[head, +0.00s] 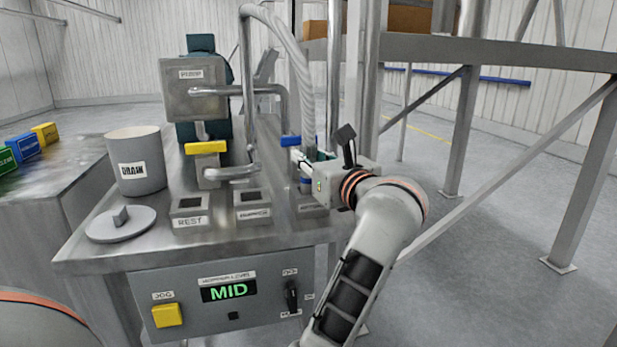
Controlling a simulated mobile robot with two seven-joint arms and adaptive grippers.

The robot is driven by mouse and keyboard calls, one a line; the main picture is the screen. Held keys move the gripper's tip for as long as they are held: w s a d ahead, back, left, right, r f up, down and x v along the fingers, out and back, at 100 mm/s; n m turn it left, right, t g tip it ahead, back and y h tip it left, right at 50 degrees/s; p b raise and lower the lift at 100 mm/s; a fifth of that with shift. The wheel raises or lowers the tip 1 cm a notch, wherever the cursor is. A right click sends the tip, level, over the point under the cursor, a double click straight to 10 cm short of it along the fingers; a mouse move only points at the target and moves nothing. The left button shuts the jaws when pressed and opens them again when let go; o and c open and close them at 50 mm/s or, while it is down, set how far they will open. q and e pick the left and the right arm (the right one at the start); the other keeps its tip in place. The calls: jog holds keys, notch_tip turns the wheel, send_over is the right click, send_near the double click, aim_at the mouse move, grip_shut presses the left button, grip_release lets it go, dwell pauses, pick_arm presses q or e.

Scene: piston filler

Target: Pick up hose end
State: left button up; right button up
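A grey ribbed hose (300,75) arches over from the pipework and hangs down at the back right of the steel table. My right gripper is not in view.
The steel table (95,240) holds a drain pot (136,170), a round lid (120,226), small labelled blocks including REST (190,207), and pipework with a yellow handle (205,147). A control panel reads MID (229,292). A metal frame (480,52) stands right; open floor lies below.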

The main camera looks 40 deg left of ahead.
pick_arm(q)
grip_shut()
jog(key=shift+r, duration=0.75)
notch_tip(320, 180, up, 11)
jog(key=shift+f+p, duration=0.15)
jog(key=shift+p, duration=0.7)
notch_tip(320, 180, up, 13)
jog(key=p, duration=0.5)
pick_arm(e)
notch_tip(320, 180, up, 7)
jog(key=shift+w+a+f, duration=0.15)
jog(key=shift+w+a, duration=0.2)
